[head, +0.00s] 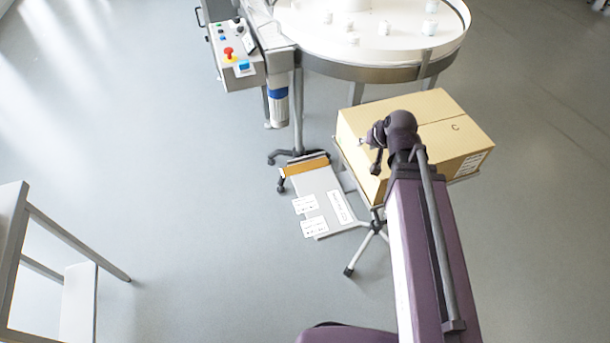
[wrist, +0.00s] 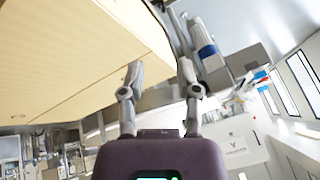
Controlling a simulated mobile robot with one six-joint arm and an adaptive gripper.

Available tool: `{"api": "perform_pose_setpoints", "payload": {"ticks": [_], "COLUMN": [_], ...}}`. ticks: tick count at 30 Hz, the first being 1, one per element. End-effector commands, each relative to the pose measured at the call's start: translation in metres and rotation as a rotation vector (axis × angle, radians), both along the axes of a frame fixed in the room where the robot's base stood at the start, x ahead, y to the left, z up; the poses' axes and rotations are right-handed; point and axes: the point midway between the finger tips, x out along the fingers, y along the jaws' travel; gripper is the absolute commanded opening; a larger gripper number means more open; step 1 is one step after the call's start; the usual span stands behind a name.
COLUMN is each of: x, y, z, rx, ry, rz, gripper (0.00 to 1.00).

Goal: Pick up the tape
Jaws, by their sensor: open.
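I cannot make out a tape in either view. In the head view my gripper (head: 377,148) is a small dark shape at the end of my arm, over the left part of a closed cardboard box (head: 440,108). In the wrist view my gripper (wrist: 159,72) is open, its two grey fingers apart with nothing held between them. The box (wrist: 65,55) fills the upper left there, close to the left finger. I cannot tell whether the finger touches it. My arm hides part of the box in the head view.
The box rests on a wheeled stand (head: 350,270). A round white table (head: 330,40) with several small white jars stands behind. A control panel (head: 228,55) is at its left. A flat grey panel with labels (head: 320,190) lies low beside the stand. The floor at left is mostly clear.

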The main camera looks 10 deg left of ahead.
Motion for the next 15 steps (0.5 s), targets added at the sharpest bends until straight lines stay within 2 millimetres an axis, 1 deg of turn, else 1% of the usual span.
{"api": "perform_pose_setpoints", "payload": {"ticks": [1,9,15], "x": [0.007,0.033,0.045], "y": [0.016,0.088,0.136], "z": [-0.016,-0.036,-0.046], "rx": [0.033,0.224,0.371], "ry": [-0.037,-0.229,-0.351], "rz": [0.007,0.003,-0.024], "gripper": [0.43,0.43,0.43]}}
